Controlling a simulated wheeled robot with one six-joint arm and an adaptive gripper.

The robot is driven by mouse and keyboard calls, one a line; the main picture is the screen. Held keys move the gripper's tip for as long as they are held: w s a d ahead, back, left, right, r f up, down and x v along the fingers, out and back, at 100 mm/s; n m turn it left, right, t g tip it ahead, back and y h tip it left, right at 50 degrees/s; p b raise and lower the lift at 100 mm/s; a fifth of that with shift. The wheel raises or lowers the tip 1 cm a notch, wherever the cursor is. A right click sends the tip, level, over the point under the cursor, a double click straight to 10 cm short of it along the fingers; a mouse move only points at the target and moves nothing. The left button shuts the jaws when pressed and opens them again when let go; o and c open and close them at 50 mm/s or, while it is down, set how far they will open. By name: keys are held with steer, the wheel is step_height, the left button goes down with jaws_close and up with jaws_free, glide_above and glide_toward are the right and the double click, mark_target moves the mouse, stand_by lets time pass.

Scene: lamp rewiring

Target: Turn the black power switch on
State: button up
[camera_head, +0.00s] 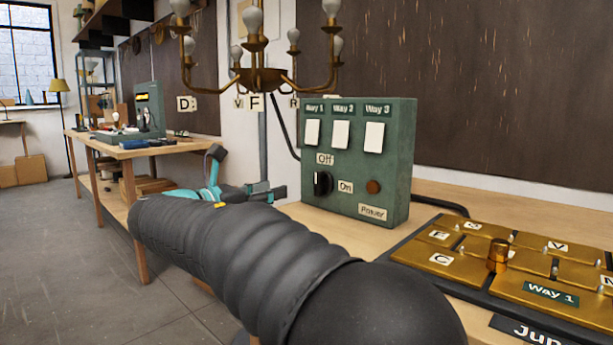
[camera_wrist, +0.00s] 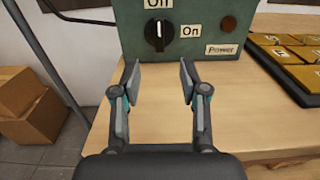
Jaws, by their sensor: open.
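The black power switch (camera_head: 322,184) is a round knob low on the left of the green control box (camera_head: 398,160). A label reading "Off" is above it and one reading "On" is to its right. In the wrist view the knob (camera_wrist: 158,37) has a pale pointer mark standing upright, toward "Off". My gripper (camera_wrist: 159,72) is open and empty, its two fingers spread either side of the knob's line. The fingertips are in front of and below the knob, apart from it. In the head view my gripper (camera_head: 270,190) is left of the box, partly hidden by my arm.
The box has three white switches (camera_head: 341,134) and a brown round lamp (camera_head: 373,187), which looks unlit. A brass chandelier (camera_head: 260,78) hangs above. A brass terminal board (camera_head: 445,260) lies right on the wooden bench (camera_head: 345,232). Cardboard boxes (camera_wrist: 35,110) stand on the floor left.

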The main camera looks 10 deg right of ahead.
mark_target(316, 178)
steer(key=x, duration=1.3)
steer(key=shift+w+d, duration=0.15)
steer(key=shift+w, duration=0.05)
jaws_close()
